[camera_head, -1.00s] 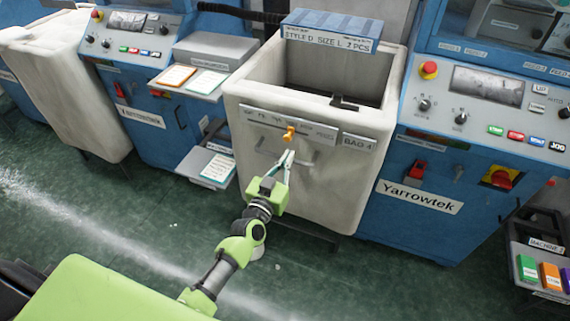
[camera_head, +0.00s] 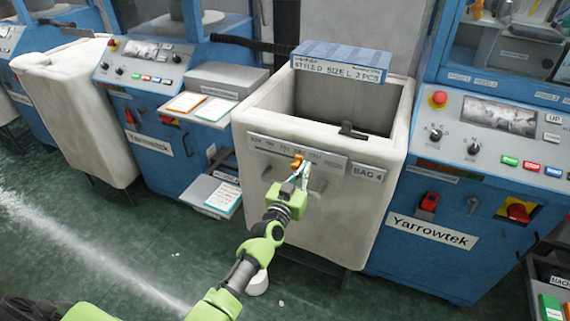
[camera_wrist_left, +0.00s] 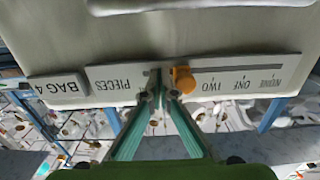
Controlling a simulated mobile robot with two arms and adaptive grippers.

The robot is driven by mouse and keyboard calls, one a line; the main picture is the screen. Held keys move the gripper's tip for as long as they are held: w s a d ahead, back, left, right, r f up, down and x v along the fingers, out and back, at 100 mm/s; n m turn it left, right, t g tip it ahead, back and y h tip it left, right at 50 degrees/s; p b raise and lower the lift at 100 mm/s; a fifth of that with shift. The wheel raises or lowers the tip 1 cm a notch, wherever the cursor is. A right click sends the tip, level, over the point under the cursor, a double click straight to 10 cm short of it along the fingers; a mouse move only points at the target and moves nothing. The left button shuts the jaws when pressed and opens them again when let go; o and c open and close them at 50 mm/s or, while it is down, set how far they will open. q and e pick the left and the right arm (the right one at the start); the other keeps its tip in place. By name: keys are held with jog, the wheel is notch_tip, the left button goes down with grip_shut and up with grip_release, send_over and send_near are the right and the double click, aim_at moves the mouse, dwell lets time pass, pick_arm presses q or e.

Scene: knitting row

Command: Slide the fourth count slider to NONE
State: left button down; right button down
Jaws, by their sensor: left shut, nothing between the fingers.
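The slider plate (camera_head: 330,162) is a grey strip on the front of the white bin marked BAG 4. Its orange knob (camera_head: 297,161) sits near the middle of the strip. In the left wrist view the plate appears upside down, and the knob (camera_wrist_left: 183,79) is left of the words TWO, ONE and NONE, at the end of the slot nearer PIECES. My left gripper (camera_head: 304,174) is shut and empty, its tips beside the knob on the PIECES side. In the wrist view the fingertips (camera_wrist_left: 158,92) are very close to the knob; I cannot tell whether they touch it.
A blue Yarrowtek machine (camera_head: 400,255) stands close on the right. Shelves with papers (camera_head: 224,197) are on the left. Green floor in front is open.

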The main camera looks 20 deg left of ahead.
aim_at(271, 152)
pick_arm(q)
jog(key=shift+w+a+b, duration=0.1)
jog(key=shift+a+b, duration=0.65)
jog(key=shift+a, duration=2)
jog(key=shift+a+b, duration=0.8)
jog(key=shift+a, duration=1.1)
jog(key=shift+w+a+b, duration=0.1)
jog(key=shift+a+b, duration=0.85)
jog(key=shift+a, duration=0.75)
jog(key=shift+a+f+b, duration=0.2)
jog(key=shift+a+b, duration=0.35)
jog(key=shift+a, duration=0.4)
jog(key=shift+d+p, duration=0.6)
jog(key=shift+d, duration=0.3)
jog(key=s+p, duration=0.4)
jog(key=s, duration=0.4)
jog(key=shift+r+p, duration=0.2)
jog(key=shift+p, duration=0.2)
